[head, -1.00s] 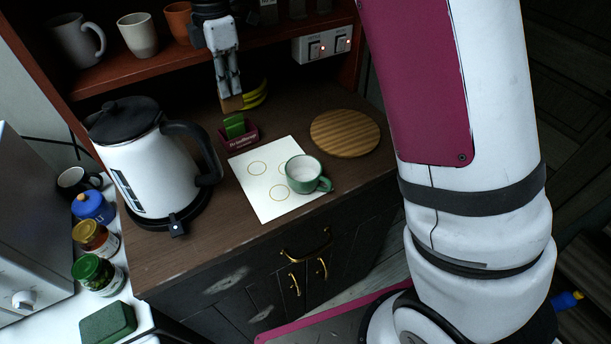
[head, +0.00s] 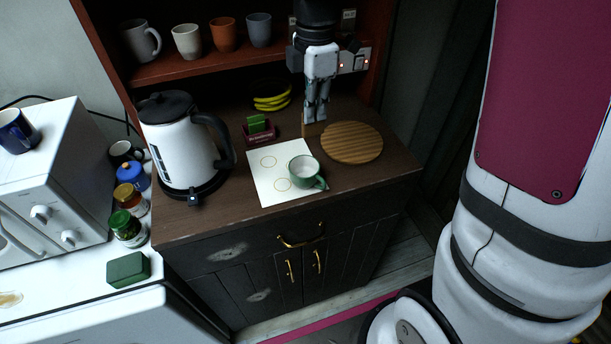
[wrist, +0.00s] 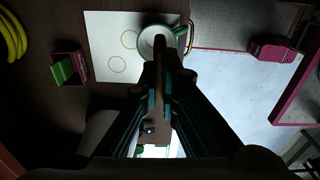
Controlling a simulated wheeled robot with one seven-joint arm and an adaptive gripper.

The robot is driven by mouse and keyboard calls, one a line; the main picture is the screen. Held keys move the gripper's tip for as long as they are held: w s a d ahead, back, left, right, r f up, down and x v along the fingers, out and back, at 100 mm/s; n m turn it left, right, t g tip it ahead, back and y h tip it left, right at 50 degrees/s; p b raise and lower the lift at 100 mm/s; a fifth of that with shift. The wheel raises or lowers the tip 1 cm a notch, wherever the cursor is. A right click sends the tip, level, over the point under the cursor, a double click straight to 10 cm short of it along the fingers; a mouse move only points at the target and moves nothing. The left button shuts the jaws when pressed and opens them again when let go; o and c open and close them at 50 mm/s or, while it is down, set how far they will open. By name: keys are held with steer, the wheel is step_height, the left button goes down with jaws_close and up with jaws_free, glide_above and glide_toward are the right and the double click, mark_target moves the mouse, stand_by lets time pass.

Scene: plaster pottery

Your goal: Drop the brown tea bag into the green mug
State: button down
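The green mug (head: 307,181) with a pale inside stands upright on the white sheet (head: 264,191), its handle toward the lower right. It also shows in the wrist view (wrist: 147,43), just beyond the fingertips. My gripper (head: 316,116) hangs above the counter, behind the mug and near the round board in the head view. Its fingers are closed on the thin brown tea bag (head: 305,125), which is seen edge-on between the fingers (wrist: 161,62) in the wrist view. The fingers hide part of the tea bag. The tea bag is apart from the mug.
A maroon holder (head: 262,139) with a green packet (head: 257,123) stands behind the sheet. A round wooden board (head: 352,143) lies to the right, a kettle (head: 180,150) stands left, and yellow bananas (head: 272,104) lie behind. Cups line the shelf above.

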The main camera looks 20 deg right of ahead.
mark_target(312, 135)
steer(key=shift+f+b, duration=1.15)
steer(key=shift+f, duration=1.65)
steer(key=c, duration=1.7)
jaws_free()
step_height(312, 135, up, 12)
steer(key=shift+f, duration=0.1)
